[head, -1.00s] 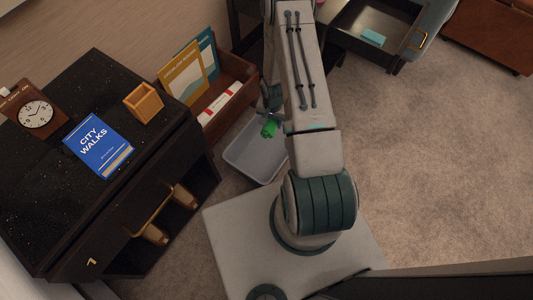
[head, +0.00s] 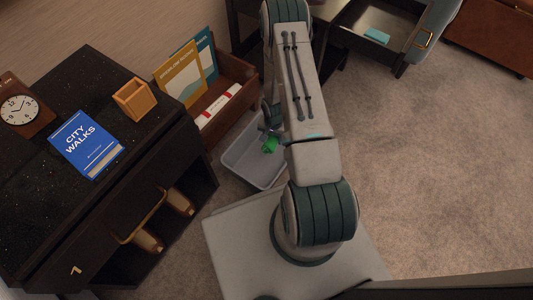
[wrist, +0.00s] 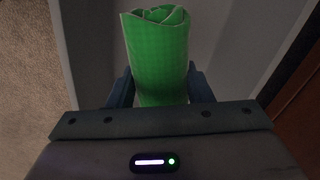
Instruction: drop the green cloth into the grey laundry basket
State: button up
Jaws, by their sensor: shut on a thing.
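The green cloth (head: 270,145) is a bright green bundle. It shows large in the wrist view (wrist: 158,55), rolled upright between the two fingers. My gripper (wrist: 160,88) is shut on it; in the head view the gripper (head: 271,131) is partly hidden by my arm. The grey laundry basket (head: 240,163) is an open, light grey bin on the floor. In the head view the cloth appears over the basket's opening, and pale grey basket walls surround it in the wrist view. I cannot tell the exact height of the cloth against the rim.
A black cabinet (head: 75,200) with a blue book (head: 86,144), clock (head: 20,108) and small wooden box (head: 134,98) stands left. A brown wooden crate (head: 238,72) holding magazines is behind the basket. An open drawer (head: 372,45) is at the back. Carpet at right is clear.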

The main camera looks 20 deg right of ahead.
jog(key=o, duration=1)
jog(key=shift+r, duration=0.1)
notch_tip(320, 180, up, 14)
jog(key=p, duration=0.5)
jog(key=shift+p, duration=0.3)
